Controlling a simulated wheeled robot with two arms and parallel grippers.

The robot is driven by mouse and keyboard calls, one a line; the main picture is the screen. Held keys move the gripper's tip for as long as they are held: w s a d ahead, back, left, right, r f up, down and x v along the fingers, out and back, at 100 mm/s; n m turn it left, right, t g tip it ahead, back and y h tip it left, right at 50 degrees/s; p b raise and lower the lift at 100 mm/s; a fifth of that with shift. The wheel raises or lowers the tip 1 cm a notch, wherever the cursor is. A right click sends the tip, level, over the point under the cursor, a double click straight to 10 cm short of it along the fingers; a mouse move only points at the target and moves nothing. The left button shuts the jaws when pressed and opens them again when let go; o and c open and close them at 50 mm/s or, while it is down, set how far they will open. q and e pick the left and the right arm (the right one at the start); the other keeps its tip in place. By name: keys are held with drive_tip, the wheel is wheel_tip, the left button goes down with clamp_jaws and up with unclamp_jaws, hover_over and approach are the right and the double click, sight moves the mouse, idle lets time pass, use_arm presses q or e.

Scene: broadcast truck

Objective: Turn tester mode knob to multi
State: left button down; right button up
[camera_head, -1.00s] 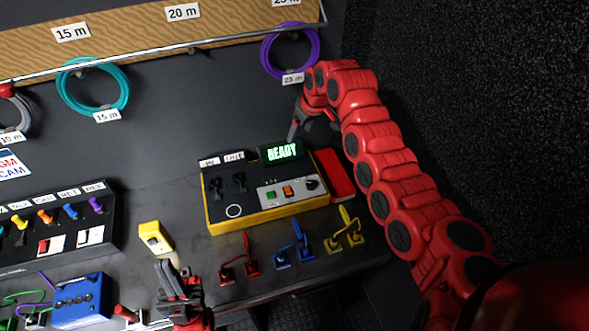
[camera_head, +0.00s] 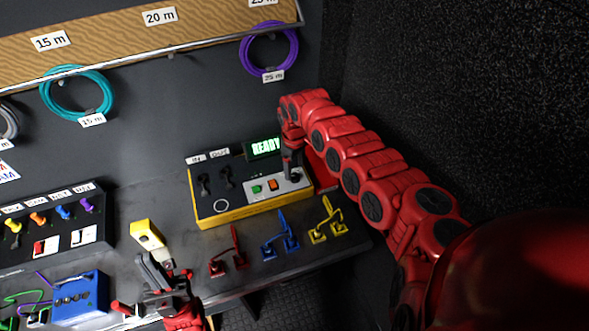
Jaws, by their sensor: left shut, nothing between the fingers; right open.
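The tester (camera_head: 238,211) is a yellow box with a dark top, standing on the bench, its green display (camera_head: 264,147) reading READY. A light panel (camera_head: 262,195) on its right part carries a green button (camera_head: 257,189) and an orange button (camera_head: 273,184). The black mode knob sits at that panel's right end, mostly hidden by my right gripper (camera_head: 292,174). That gripper points down over the knob spot, open; I cannot tell whether its fingers touch the knob. My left gripper (camera_head: 152,270) is shut and empty, low at the front edge of the bench, left of the tester.
Red (camera_head: 232,257), blue (camera_head: 282,240) and yellow (camera_head: 327,224) clip-like pieces stand in front of the tester. A yellow block (camera_head: 147,234) lies near my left gripper. A switch panel (camera_head: 60,230) and a blue box (camera_head: 80,297) are at left. Coiled cables hang behind.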

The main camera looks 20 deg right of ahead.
sight(295, 176)
drive_tip(key=shift+d+f, duration=0.1)
drive_tip(key=shift+f, duration=1.7)
clamp_jaws()
